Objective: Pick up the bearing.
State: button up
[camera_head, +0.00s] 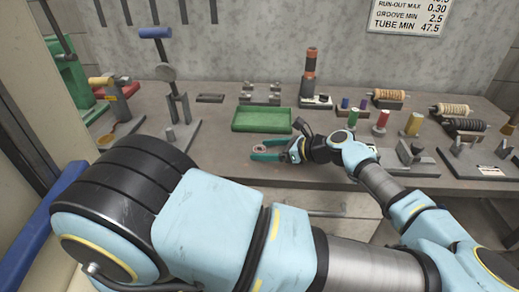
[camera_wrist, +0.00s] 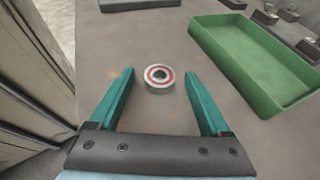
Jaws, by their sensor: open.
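The bearing (camera_wrist: 159,79) is a small metal ring with a red band and a dark bore. It lies flat on the grey bench top (camera_wrist: 120,50). In the wrist view it sits between and slightly beyond the tips of my gripper (camera_wrist: 161,72), touching neither finger. The two teal fingers are spread wide and empty. In the head view my gripper (camera_head: 254,150) is low over the bench in front of the green tray, pointing left, and the bearing (camera_head: 261,149) shows small between the fingers.
The empty green tray (camera_head: 236,125) stands just behind my gripper; it is at the right in the wrist view (camera_wrist: 250,85). A lever press (camera_head: 180,130) stands to the left. Spools (camera_head: 415,124) and fixtures crowd the right. The bench around the bearing is clear.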

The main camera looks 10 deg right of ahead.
grip_shut()
dwell(0.6)
